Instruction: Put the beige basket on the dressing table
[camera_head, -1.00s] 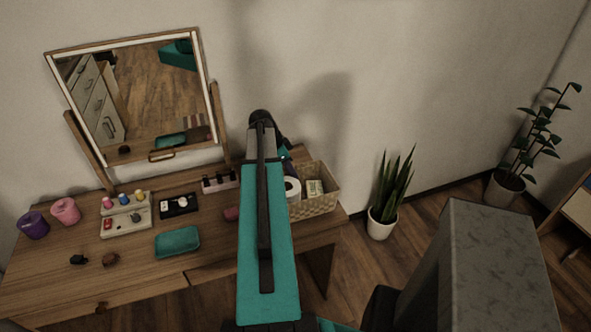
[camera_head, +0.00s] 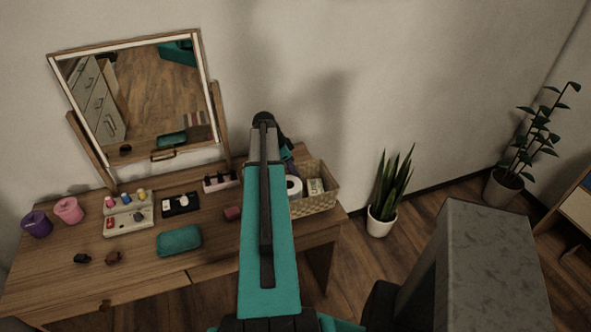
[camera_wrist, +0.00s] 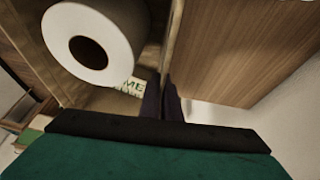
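The beige basket (camera_head: 325,198) is a woven box at the right end of the wooden dressing table (camera_head: 60,277). It looks upright on the tabletop; whether its base touches is hard to tell. A white paper roll (camera_head: 293,186) and a small printed box (camera_head: 315,187) are inside it. My arm covers its left part in the head view. In the wrist view, my gripper (camera_wrist: 163,100) has its dark fingers close together around the basket's thin wall, beside the paper roll (camera_wrist: 92,45). The fingertips are hidden in the head view.
A mirror (camera_head: 135,95) stands at the table's back. A teal pouch (camera_head: 179,240), purple cup (camera_head: 37,224), pink cup (camera_head: 68,210) and cosmetics tray (camera_head: 128,218) are left of my arm. A potted plant (camera_head: 381,221) stands on the floor right of the table.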

